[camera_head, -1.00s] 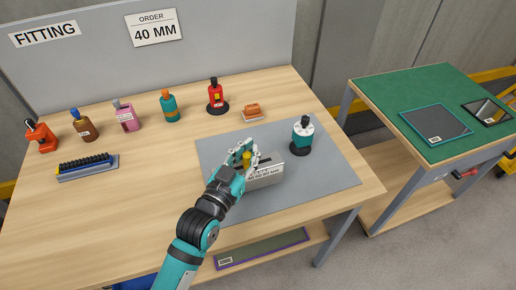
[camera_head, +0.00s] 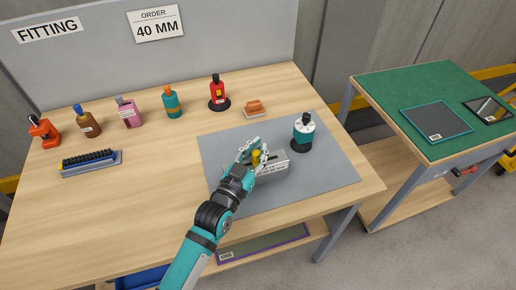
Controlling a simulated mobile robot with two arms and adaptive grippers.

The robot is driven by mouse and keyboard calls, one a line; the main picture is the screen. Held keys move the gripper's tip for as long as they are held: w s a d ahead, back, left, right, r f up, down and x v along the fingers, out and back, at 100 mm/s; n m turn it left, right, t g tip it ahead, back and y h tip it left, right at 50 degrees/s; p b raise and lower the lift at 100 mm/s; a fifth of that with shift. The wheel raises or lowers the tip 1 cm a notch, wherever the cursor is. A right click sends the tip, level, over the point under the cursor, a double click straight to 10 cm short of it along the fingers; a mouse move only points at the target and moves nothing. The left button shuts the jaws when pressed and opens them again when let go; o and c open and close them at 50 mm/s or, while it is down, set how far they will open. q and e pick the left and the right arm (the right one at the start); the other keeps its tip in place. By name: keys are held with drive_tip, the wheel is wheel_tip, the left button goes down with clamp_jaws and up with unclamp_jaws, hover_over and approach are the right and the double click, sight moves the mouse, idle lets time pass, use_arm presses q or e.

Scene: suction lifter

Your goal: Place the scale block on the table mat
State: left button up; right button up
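The scale block, a grey metal block (camera_head: 274,165) with a white printed label and a yellow part (camera_head: 257,157) at its top left, is over the middle of the grey table mat (camera_head: 325,181). Whether it touches the mat or hangs just above it I cannot tell. My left gripper (camera_head: 252,154) is at the block's left end, with its fingers around the yellow part. It appears shut on the block, though the hand hides the block's left side. My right gripper is not in view.
A teal and white device (camera_head: 303,132) stands on the mat just right of the block. Several bottles and a rack (camera_head: 91,163) are at the left.

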use_arm(q)
drive_tip(key=o, duration=0.4)
drive_tip(key=shift+c, duration=0.2)
drive_tip(key=b+v, duration=0.1)
drive_tip(key=v, duration=1.1)
drive_tip(key=shift+b, duration=0.35)
drive_tip(key=shift+r, duration=0.1)
